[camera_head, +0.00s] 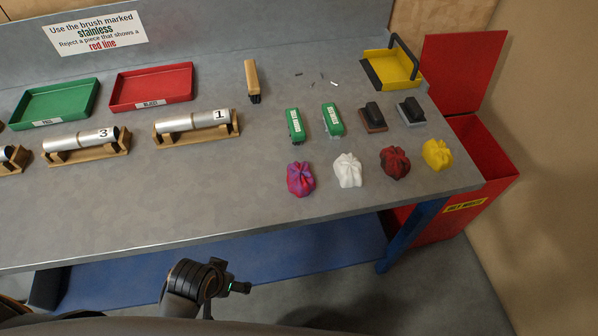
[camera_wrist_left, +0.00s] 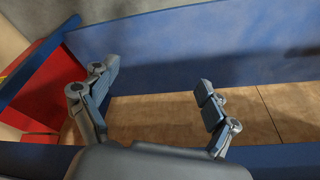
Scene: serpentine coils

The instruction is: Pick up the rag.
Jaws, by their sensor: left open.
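Four crumpled cloth bundles lie in a row on the right part of the grey bench: a purple-and-red one (camera_head: 300,179), a white one (camera_head: 348,170), a dark red one (camera_head: 395,162) and a yellow one (camera_head: 437,154). Which of them the task calls the rag I cannot tell. In the left wrist view my left gripper (camera_wrist_left: 158,77) is open, with nothing between its fingers and no cloth in sight. A dark part of my arm shows at the bottom of the head view, in front of the bench edge. My right gripper does not show.
Green brushes (camera_head: 295,126) and dark-topped blocks (camera_head: 373,117) stand behind the cloths. Metal tubes (camera_head: 195,121) lie in wooden cradles to the left, before a green tray (camera_head: 57,102) and a red tray (camera_head: 151,86). A red bin (camera_head: 480,160) stands right of the bench.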

